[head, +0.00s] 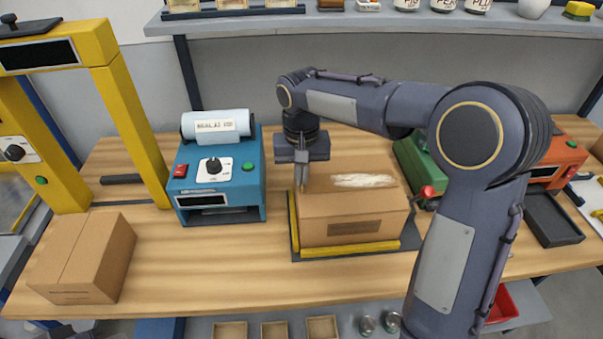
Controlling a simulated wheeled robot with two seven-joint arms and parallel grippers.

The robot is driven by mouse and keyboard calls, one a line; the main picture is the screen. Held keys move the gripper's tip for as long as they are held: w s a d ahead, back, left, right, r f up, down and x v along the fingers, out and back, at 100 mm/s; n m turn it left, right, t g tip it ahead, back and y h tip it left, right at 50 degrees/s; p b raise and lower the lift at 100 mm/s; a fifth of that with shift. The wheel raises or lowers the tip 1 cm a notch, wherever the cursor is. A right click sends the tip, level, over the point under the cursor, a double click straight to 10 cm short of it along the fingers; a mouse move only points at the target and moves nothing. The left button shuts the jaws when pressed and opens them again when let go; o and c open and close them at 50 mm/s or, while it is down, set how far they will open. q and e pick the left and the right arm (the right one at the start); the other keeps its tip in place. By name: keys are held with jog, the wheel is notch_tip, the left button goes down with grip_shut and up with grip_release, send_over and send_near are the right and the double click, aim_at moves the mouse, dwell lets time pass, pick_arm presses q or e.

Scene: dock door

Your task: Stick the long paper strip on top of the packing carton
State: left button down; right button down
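The packing carton (353,218) is a brown closed box at the middle of the bench, sitting in a dark tray with yellow edge rails (364,250). A ragged whitish streak (363,181) lies on the right part of its top; I cannot tell whether it is the paper strip or a mark. My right gripper (302,186) points down at the left part of the carton's top, close to or touching it. Its fingers overlap in this view, so their opening is unclear, and I see no strip in them. My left gripper is out of view.
A blue machine (218,178) with a white labelled roll (215,124) stands left of the carton. A yellow frame (131,123) and another brown box (84,257) are farther left. Green (412,163) and orange (567,150) machines stand right, partly behind my arm. A shelf (390,22) runs along the back.

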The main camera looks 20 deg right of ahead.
jog(key=c, duration=1.6)
grip_release()
notch_tip(320, 180, up, 7)
jog(key=shift+f, duration=0.1)
jog(key=shift+r, duration=0.5)
jog(key=s+d+t+y, duration=0.3)
jog(key=s+d, duration=0.2)
jog(key=s, duration=0.9)
jog(key=s+a+f+n+t, duration=0.1)
jog(key=s+f+t, duration=0.1)
jog(key=s+f, duration=0.5)
jog(key=s, duration=0.3)
jog(key=shift+s+a+f+t+y, duration=0.3)
jog(key=shift+s+a+y, duration=0.05)
jog(key=shift+a+y, duration=0.05)
